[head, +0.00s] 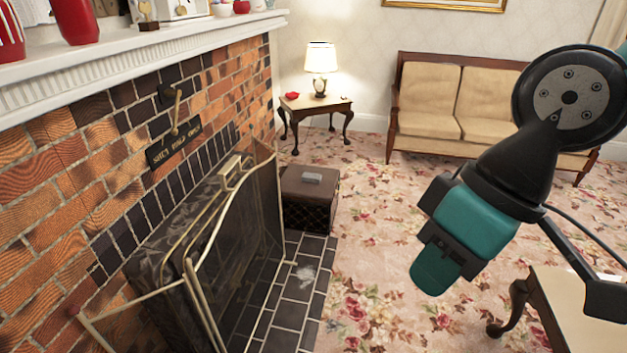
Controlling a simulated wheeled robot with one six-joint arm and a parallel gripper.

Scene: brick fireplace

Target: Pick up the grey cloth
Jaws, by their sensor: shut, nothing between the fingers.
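A pale grey, crumpled-looking patch (304,273) lies on the dark hearth tiles beside the fire screen; it may be the grey cloth, though it is too small to be sure. A small grey flat item (312,177) lies on top of the brown box (309,207), and I cannot tell what it is made of. My gripper (436,274), teal and black, hangs at the right above the carpet, well apart from both. It is shut and empty.
A fire screen (236,260) stands before the brick fireplace at the left. A side table (317,106) with a lit lamp (320,62) and a sofa (455,105) stand at the back. Another table (570,300) is at lower right. The flowered carpet between is clear.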

